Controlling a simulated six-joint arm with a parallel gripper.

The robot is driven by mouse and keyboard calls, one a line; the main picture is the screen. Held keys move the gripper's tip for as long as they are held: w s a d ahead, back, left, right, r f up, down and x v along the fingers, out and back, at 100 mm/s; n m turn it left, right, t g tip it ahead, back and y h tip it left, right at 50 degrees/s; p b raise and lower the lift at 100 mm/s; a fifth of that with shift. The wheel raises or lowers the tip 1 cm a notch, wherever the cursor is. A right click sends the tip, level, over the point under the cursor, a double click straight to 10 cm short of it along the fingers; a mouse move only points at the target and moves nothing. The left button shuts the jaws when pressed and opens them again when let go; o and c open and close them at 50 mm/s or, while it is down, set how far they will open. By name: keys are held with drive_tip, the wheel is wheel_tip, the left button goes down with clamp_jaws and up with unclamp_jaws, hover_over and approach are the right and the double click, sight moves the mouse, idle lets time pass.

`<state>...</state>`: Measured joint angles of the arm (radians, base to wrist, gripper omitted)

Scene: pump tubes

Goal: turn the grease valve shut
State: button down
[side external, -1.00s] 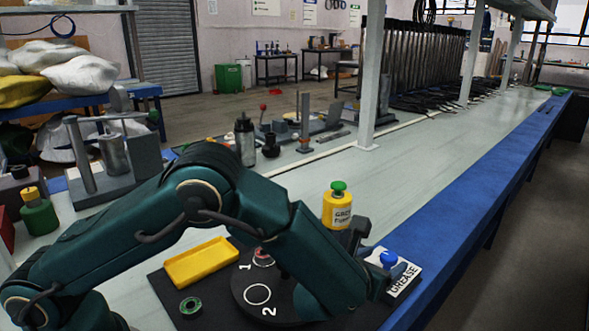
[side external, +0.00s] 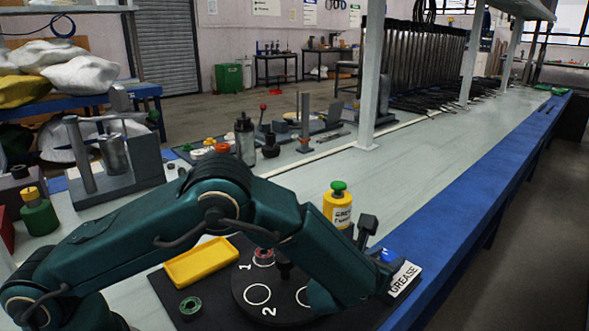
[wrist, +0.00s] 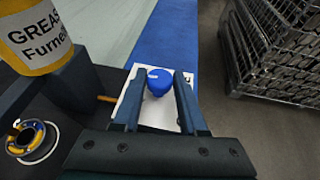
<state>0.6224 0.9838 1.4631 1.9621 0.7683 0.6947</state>
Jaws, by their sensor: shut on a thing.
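The blue grease valve knob (wrist: 159,79) sits between the two fingers of my gripper (wrist: 160,85) in the wrist view. My gripper is shut on it. In the side view the knob (side external: 388,256) shows only in part, behind the end of my arm. The white GREASE label plate (side external: 404,279) is beside the knob at the mat's right corner. The yellow grease bottle (side external: 338,209) with a green cap stands upright to the left of the knob. Its label also shows in the wrist view (wrist: 38,40).
A black turntable (side external: 240,283) with numbered places holds a ring piece (side external: 263,256) at place 1. A yellow tray (side external: 201,262) and a green ring (side external: 190,306) lie left of it. The blue bench edge (side external: 500,160) runs along the right.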

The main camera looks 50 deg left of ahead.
drive_tip(key=shift+d+n+y, duration=0.1)
drive_tip(key=shift+n+y, duration=0.2)
drive_tip(key=shift+y, duration=0.1)
drive_tip(key=shift+d+n+g+y, duration=0.15)
drive_tip(key=shift+n+g+y, duration=0.15)
drive_tip(key=shift+n+y, duration=0.75)
drive_tip(key=shift+w+n+g+y, duration=0.1)
drive_tip(key=shift+n+g+y, duration=0.2)
drive_tip(key=shift+n+y, duration=0.3)
drive_tip(key=shift+d+n+g+y, duration=0.1)
drive_tip(key=shift+n+g+y, duration=0.5)
drive_tip(key=shift+n+y, duration=0.55)
drive_tip(key=shift+c, duration=2.3)
unclamp_jaws()
drive_tip(key=shift+v, duration=2.5)
